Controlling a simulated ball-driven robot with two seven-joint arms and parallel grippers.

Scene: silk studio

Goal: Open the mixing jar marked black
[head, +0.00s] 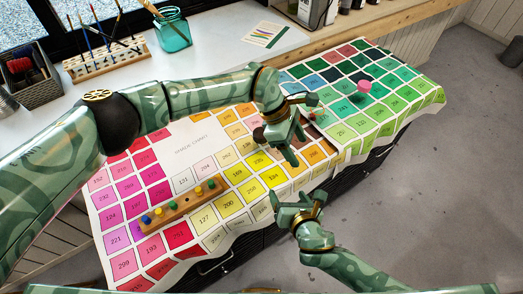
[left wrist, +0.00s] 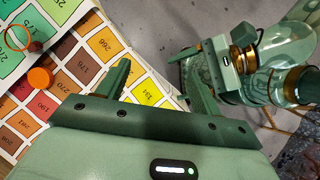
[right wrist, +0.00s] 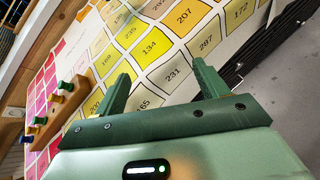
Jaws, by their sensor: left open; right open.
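I cannot make out a jar with a readable black mark in any view. A dark brown item (head: 258,133) shows partly behind my left gripper in the head view; I cannot tell what it is. A small round orange cap (left wrist: 40,78) shows at the left of the left wrist view, beside a small dark red knob (left wrist: 36,46). My left gripper (head: 297,148) is open and empty above the yellow and brown squares of the colour chart. My right gripper (head: 290,198) is open and empty by the chart's front edge, lower than the left one.
The colour chart cloth (head: 185,150) covers the table. A wooden block with coloured pegs (head: 185,205) lies on its left part, and a pink cylinder (head: 364,87) stands on the green squares. A brush rack (head: 105,60) and a teal glass jar (head: 173,32) stand behind.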

